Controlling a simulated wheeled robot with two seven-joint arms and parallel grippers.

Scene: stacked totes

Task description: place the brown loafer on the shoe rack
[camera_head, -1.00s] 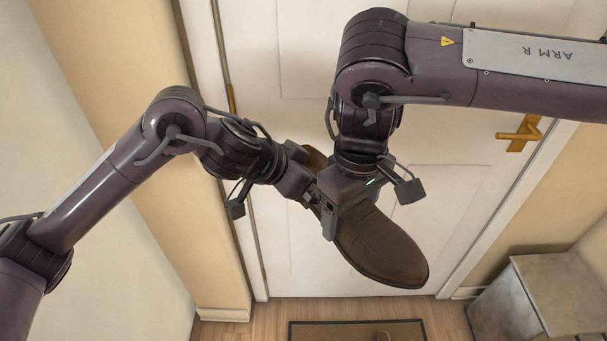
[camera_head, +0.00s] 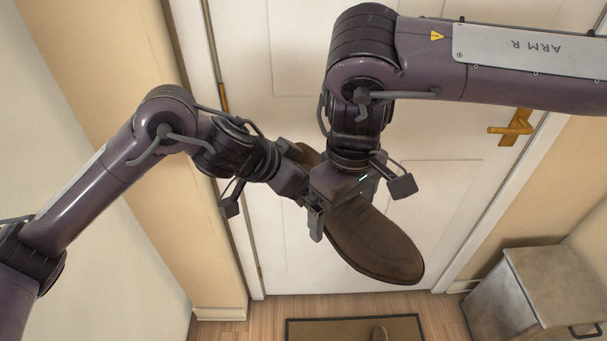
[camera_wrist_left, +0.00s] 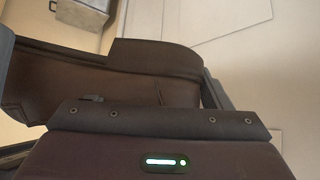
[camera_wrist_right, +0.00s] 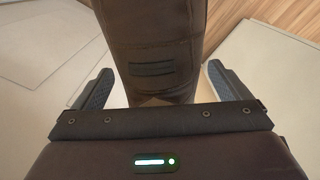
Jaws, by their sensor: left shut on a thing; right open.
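The brown loafer (camera_head: 378,240) hangs in the air in front of the door, toe pointing down and right in the head view. My left gripper (camera_head: 304,190) is shut on its heel end, partly hidden behind my right wrist. In the left wrist view the loafer (camera_wrist_left: 75,75) fills the space between the fingers. My right gripper (camera_head: 338,208) is open over the loafer's middle. In the right wrist view its fingers stand apart on either side of the loafer (camera_wrist_right: 155,35), with gaps visible. I see no shoe rack in these views.
A grey cabinet (camera_head: 535,290) stands at the lower right. The white door (camera_head: 290,60) with a brass handle (camera_head: 512,127) is behind.

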